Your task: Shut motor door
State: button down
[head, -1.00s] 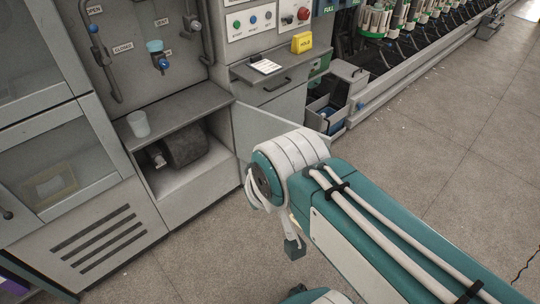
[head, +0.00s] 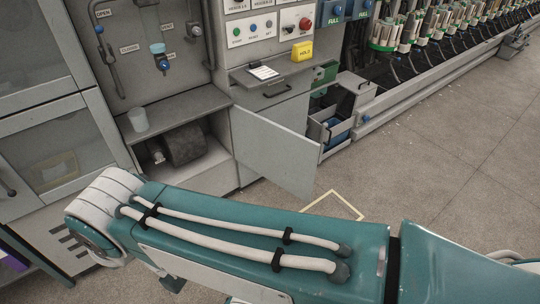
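The motor door (head: 277,152) is a flat grey panel standing open, swung out to the right of its compartment. The motor compartment (head: 150,177) is open at the front, with a dark motor (head: 184,144) inside. My teal and white arm crosses the lower part of the head view, in front of the cabinet and below the door. My gripper is not in view. The lower edge of the compartment is partly hidden behind my arm. I see no contact between my arm and the door.
A white cup (head: 138,119) stands on the shelf above the compartment. An open bin with blue contents (head: 336,127) sits right of the door. Floor at right is clear.

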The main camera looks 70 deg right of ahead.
aim_at(288, 159)
jog(key=k+l+u, duration=0.1)
jog(key=l, duration=0.25)
jog(key=k+l, duration=0.1)
jog(key=l, duration=0.25)
jog(key=k+l+u, duration=0.15)
jog(key=l, duration=0.2)
jog(key=l+u, duration=0.1)
jog(key=l, duration=0.25)
jog(key=k+l+u, duration=0.1)
jog(key=l, duration=0.25)
jog(key=k+l, duration=0.15)
jog(key=l, duration=0.25)
jog(key=k+l, duration=0.2)
jog(key=l, duration=0.15)
jog(key=k+l, duration=0.15)
jog(key=l, duration=0.25)
jog(key=k+l, duration=0.15)
jog(key=l, duration=0.2)
jog(key=k+l, duration=0.15)
jog(key=l, duration=0.25)
jog(key=k+l, duration=0.2)
jog(key=l, duration=0.2)
jog(key=k+l, duration=0.15)
jog(key=l, duration=0.2)
jog(key=k+j+z, duration=0.25)
jog(key=i+l, duration=0.05)
jog(key=l, duration=0.05)
